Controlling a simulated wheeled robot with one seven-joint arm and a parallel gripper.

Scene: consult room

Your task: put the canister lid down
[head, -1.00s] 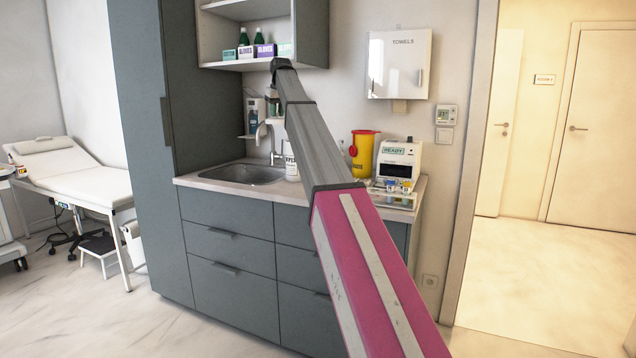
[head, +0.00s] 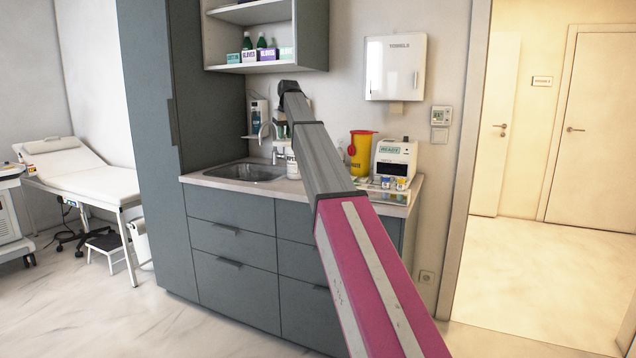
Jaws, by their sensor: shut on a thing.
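A white canister (head: 292,168) with dark lettering stands on the counter, right of the sink, partly hidden behind my arm. Its top is hidden by the arm, so I cannot tell whether it is open. My gripper is hidden behind the arm. The canister lid is not visible.
The counter (head: 222,186) holds a sink (head: 245,172), a yellow container with a red lid (head: 361,153) and a white device (head: 394,158) with small items in front. A wall cabinet (head: 312,38) and a towel dispenser (head: 394,68) hang above.

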